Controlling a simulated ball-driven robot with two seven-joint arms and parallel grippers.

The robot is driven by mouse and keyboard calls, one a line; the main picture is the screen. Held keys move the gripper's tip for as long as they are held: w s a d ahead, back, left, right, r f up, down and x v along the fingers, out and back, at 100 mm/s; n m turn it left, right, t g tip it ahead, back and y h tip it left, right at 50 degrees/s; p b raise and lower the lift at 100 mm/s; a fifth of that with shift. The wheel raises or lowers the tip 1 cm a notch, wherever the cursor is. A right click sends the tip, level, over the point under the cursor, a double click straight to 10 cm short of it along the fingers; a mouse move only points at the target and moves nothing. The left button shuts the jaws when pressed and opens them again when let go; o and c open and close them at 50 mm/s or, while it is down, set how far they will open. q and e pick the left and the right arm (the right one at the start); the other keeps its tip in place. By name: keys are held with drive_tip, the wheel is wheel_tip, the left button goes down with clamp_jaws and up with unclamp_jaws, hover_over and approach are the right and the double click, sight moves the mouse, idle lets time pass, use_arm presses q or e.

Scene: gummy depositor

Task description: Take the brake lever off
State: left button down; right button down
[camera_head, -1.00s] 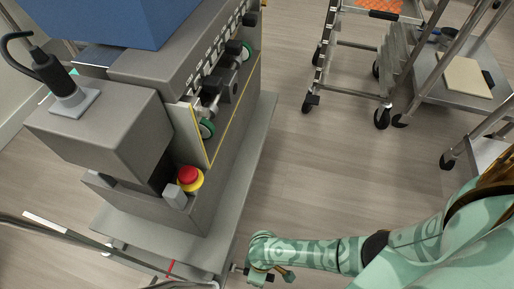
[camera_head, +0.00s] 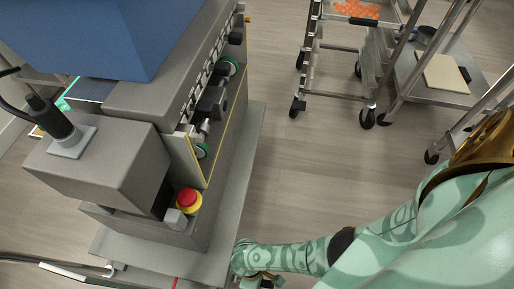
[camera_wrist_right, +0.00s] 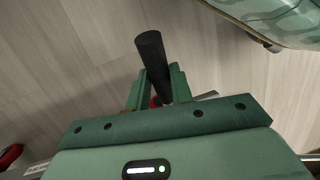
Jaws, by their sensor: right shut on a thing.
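A black cylindrical lever handle (camera_wrist_right: 152,60) sticks up between the green fingers of my right gripper (camera_wrist_right: 160,92) in the right wrist view. The gripper is shut on this handle, which I take to be the brake lever. A small red part shows low between the fingers; the lever's lower end is hidden. In the head view my right gripper (camera_head: 262,281) is at the bottom edge, beside the front corner of the grey machine's base (camera_head: 225,225). The lever itself cannot be made out there. My left gripper is not in view.
The grey machine (camera_head: 115,165) with a blue hopper (camera_head: 85,35) and a red stop button (camera_head: 188,198) stands at the left. A wheeled rack (camera_head: 345,85) and a steel cart (camera_head: 440,95) stand at the upper right. The floor (camera_head: 310,170) between is clear.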

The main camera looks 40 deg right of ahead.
drive_tip(key=shift+w+a+r, duration=0.15)
drive_tip(key=shift+w+r, duration=0.1)
drive_tip(key=shift+r, duration=0.15)
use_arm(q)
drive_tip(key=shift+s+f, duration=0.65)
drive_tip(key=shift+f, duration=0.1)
use_arm(e)
drive_tip(key=shift+w+a+r+g+h, duration=0.1)
drive_tip(key=shift+w+r+g+h, duration=0.1)
drive_tip(key=shift+g+h, duration=0.35)
drive_tip(key=c, duration=1.2)
unclamp_jaws()
drive_tip(key=shift+c, duration=0.2)
